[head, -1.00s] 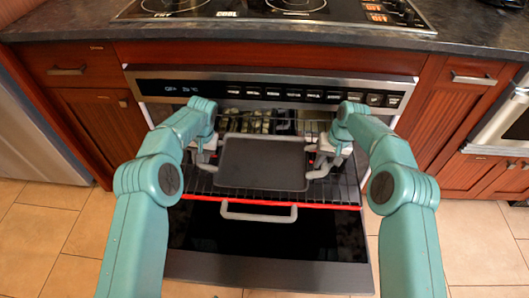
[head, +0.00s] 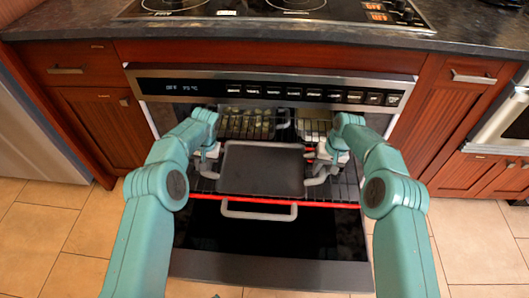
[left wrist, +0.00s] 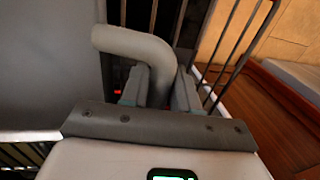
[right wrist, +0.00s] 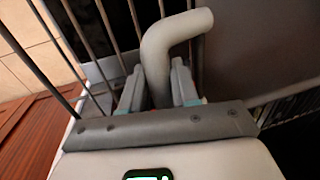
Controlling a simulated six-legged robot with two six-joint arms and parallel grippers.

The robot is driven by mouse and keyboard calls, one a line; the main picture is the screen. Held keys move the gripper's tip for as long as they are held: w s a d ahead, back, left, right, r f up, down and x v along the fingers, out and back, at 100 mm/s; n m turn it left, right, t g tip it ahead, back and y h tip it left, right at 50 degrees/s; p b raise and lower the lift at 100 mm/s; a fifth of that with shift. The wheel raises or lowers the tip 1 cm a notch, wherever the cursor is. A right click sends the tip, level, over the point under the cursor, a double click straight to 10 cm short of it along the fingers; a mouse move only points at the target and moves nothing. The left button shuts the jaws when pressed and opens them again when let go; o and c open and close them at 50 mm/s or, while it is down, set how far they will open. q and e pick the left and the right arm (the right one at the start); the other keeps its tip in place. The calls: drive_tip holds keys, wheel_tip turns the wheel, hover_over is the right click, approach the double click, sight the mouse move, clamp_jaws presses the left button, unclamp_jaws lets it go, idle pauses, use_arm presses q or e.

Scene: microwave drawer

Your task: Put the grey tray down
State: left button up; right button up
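The grey tray (head: 262,170) is a dark flat pan with a bent grey handle at each side. In the head view it is over the oven rack (head: 340,190), between my two grippers; I cannot tell whether it touches the rack. My left gripper (left wrist: 160,88) is shut on the tray's left handle (left wrist: 130,42), with a finger on each side of the bar. My right gripper (right wrist: 158,88) is shut on the right handle (right wrist: 180,30) in the same way. In the head view, my right gripper (head: 322,168) is partly hidden by the arm.
The oven door (head: 265,265) is folded down in front, with a grey handle (head: 258,210). A control panel (head: 270,92) runs above the opening. Wooden cabinets (head: 95,125) flank the oven, and a cooktop (head: 280,10) is above.

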use_arm(q)
drive_tip(key=o, duration=0.4)
drive_tip(key=shift+c, duration=0.2)
use_arm(e)
drive_tip(key=o, duration=0.4)
drive_tip(key=shift+c, duration=0.2)
use_arm(q)
drive_tip(key=shift+r, duration=0.1)
use_arm(e)
drive_tip(key=shift+r, duration=0.25)
use_arm(q)
wheel_tip(320, 180, up, 8)
drive_tip(key=d, duration=0.1)
drive_tip(key=shift+d, duration=0.3)
use_arm(e)
wheel_tip(320, 180, up, 11)
drive_tip(key=d, duration=0.2)
drive_tip(key=shift+d+r, duration=0.2)
